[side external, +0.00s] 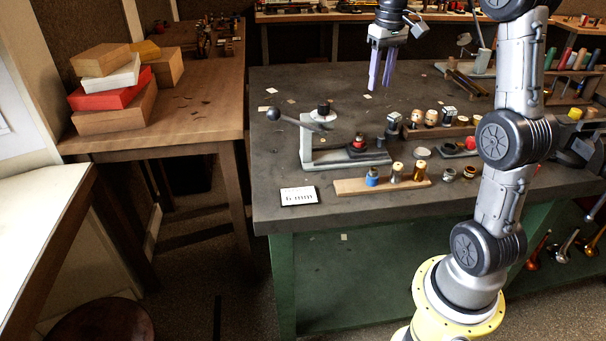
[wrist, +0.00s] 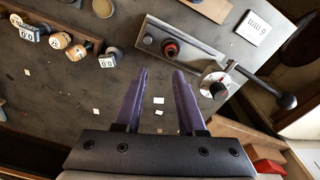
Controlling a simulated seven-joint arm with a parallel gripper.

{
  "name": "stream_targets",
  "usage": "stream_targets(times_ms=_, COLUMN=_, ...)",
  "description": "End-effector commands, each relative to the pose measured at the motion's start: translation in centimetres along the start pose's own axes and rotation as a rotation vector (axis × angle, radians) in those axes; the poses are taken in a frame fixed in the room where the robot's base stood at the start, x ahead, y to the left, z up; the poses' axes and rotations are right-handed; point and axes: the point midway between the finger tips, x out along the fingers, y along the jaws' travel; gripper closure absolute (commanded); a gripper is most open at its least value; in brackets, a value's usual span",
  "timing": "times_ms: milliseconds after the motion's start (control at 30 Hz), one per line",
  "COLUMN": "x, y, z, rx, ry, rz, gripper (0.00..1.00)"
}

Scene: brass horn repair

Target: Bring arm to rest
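My gripper (side external: 382,70) hangs above the back part of the dark grey workbench (side external: 330,85), with its two purple fingers pointing down. In the wrist view the fingers of my gripper (wrist: 160,75) stand apart with nothing between them, only bare bench top and paper scraps below. The fingers touch nothing. My arm rises from its yellow base at the lower right and bends over the bench.
A lever press (side external: 345,150) with a black-knobbed handle stands on the bench, nearer the front. A wooden strip (side external: 350,187) with several small parts and a "6 mm" card (side external: 299,196) lie at the front edge. Stacked boxes (side external: 115,95) stand on the left table.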

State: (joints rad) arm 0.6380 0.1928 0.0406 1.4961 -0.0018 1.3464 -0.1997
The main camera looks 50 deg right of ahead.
Motion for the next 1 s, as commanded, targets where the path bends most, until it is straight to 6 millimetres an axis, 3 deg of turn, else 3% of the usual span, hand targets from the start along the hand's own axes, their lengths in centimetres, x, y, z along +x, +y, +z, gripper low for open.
stream_targets(times_ms=33, x=-1.8, y=-2.3, z=1.0, rx=-0.052, ry=0.035, rz=0.002, gripper=0.61)
stream_targets(times_ms=200, x=-5.2, y=-8.8, z=6.4, rx=-0.208, ry=0.135, rz=-0.003, gripper=0.61)
stream_targets(times_ms=400, x=-5.9, y=-13.5, z=14.1, rx=-0.353, ry=0.253, rz=-0.032, gripper=0.61)
stream_targets(times_ms=567, x=-4.1, y=-15.2, z=20.3, rx=-0.442, ry=0.343, rz=-0.073, gripper=0.61)
stream_targets(times_ms=700, x=-1.1, y=-15.4, z=24.3, rx=-0.481, ry=0.399, rz=-0.111, gripper=0.61)
stream_targets(times_ms=900, x=2.6, y=-15.1, z=26.2, rx=-0.447, ry=0.405, rz=-0.127, gripper=0.61)
stream_targets(times_ms=1000, x=2.7, y=-15.2, z=25.8, rx=-0.427, ry=0.422, rz=-0.134, gripper=0.61)
